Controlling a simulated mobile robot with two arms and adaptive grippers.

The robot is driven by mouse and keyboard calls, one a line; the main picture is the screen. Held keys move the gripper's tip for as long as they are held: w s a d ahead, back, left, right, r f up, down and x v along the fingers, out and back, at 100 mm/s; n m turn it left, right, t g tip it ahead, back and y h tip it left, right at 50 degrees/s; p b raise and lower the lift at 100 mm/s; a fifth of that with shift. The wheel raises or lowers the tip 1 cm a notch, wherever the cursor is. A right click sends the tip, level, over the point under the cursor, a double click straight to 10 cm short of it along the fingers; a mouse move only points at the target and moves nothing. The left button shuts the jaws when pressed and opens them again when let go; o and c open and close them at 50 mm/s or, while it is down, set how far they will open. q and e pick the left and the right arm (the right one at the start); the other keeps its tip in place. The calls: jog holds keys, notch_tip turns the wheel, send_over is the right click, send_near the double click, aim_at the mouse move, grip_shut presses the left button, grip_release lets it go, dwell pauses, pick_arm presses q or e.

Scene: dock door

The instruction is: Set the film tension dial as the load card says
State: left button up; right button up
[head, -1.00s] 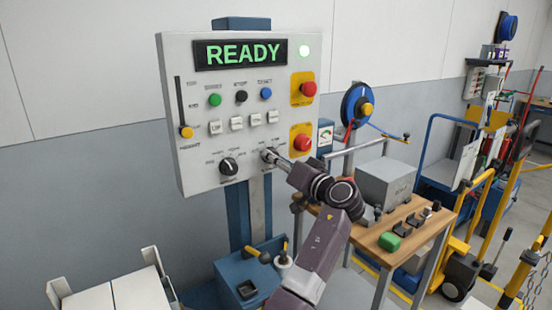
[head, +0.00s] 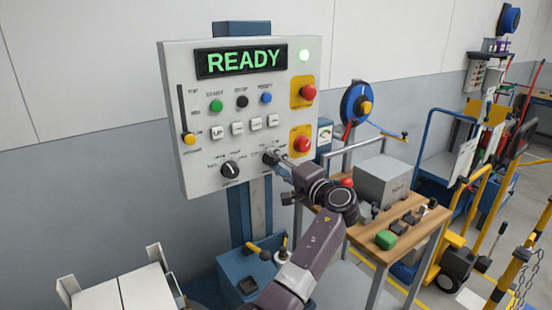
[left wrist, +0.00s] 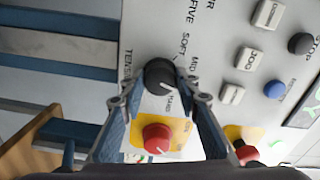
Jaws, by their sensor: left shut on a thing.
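The film tension dial (left wrist: 160,75) is a round black knob with a pale pointer line, low on the grey control panel (head: 180,70). In the left wrist view, SOFT, MID and HARD labels stand around it. I cannot tell for sure which label the pointer faces. My left gripper (head: 274,158) is at the dial, its two fingers on opposite sides of the knob, shut on it; its fingers also show in the left wrist view (left wrist: 164,90). In the head view the gripper mostly hides the dial. I cannot make out a load card. My right gripper is out of view.
Another black dial (head: 230,170) sits left of the tension dial.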

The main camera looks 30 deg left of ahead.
pick_arm(q)
jog(key=shift+m, duration=0.3)
jog(key=o, duration=1.2)
jog(key=shift+c, duration=0.2)
jog(key=v, duration=1.2)
jog(key=shift+w, duration=0.1)
